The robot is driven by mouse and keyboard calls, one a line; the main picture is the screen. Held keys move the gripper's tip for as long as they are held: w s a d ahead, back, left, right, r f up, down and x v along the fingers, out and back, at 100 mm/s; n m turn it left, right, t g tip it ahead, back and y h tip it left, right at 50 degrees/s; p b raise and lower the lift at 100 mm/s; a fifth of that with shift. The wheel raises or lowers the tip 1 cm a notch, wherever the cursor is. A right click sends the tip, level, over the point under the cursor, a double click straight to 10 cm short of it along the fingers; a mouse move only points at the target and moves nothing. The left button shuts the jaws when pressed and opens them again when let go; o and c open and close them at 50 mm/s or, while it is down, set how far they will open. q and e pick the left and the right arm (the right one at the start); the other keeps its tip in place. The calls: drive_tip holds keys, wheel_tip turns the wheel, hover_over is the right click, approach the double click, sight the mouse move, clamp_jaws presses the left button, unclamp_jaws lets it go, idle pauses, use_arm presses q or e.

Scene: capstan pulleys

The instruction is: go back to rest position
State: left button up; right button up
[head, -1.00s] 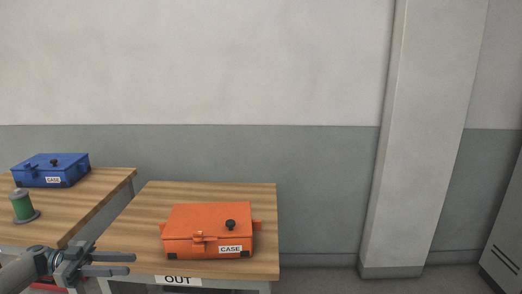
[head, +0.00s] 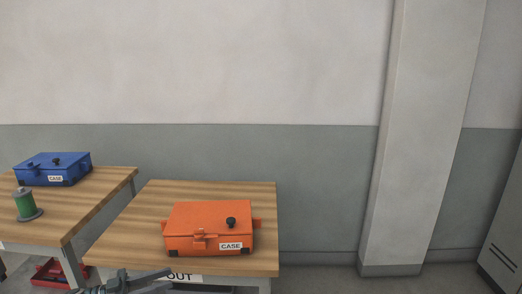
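My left gripper (head: 148,280) shows at the bottom edge of the head view, low in front of the table marked OUT. Only part of it is in the picture, and its fingers lie close together in this view, so their gap is unclear. Nothing is seen held in it. My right gripper is not in view.
An orange case (head: 208,227), lid closed, sits on the OUT table (head: 130,236). A blue case (head: 52,168) and a green spool on a stand (head: 25,204) are on the left table (head: 95,197). A red box (head: 50,273) is beneath. Floor right is clear.

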use_arm(q)
drive_tip(key=s+d+f+n+t+y, duration=0.2)
drive_tip(key=s+f+n+y, duration=0.15)
drive_tip(key=f, duration=0.65)
drive_tip(key=s+d+f+n+t+y, duration=0.2)
drive_tip(key=d+f+n+t+y, duration=0.15)
drive_tip(key=f, duration=0.55)
drive_tip(key=s+d+f+n+t+y, duration=0.2)
drive_tip(key=f+n+y, duration=0.15)
drive_tip(key=f, duration=0.65)
drive_tip(key=s+f+g+y, duration=0.2)
drive_tip(key=s+f, duration=0.5)
drive_tip(key=s, duration=0.4)
drive_tip(key=s+d+f+n+g+y+p, duration=0.1)
drive_tip(key=s+f+g+y, duration=0.1)
drive_tip(key=s+f, duration=0.5)
drive_tip(key=s+d+f+n+g+y, duration=0.1)
drive_tip(key=s+f+g, duration=0.3)
drive_tip(key=s, duration=1.1)
wheel_tip(320, 180, down, 3)
drive_tip(key=shift+s+g+y, duration=0.35)
drive_tip(key=shift+s+y, duration=0.05)
drive_tip(key=shift+y, duration=0.35)
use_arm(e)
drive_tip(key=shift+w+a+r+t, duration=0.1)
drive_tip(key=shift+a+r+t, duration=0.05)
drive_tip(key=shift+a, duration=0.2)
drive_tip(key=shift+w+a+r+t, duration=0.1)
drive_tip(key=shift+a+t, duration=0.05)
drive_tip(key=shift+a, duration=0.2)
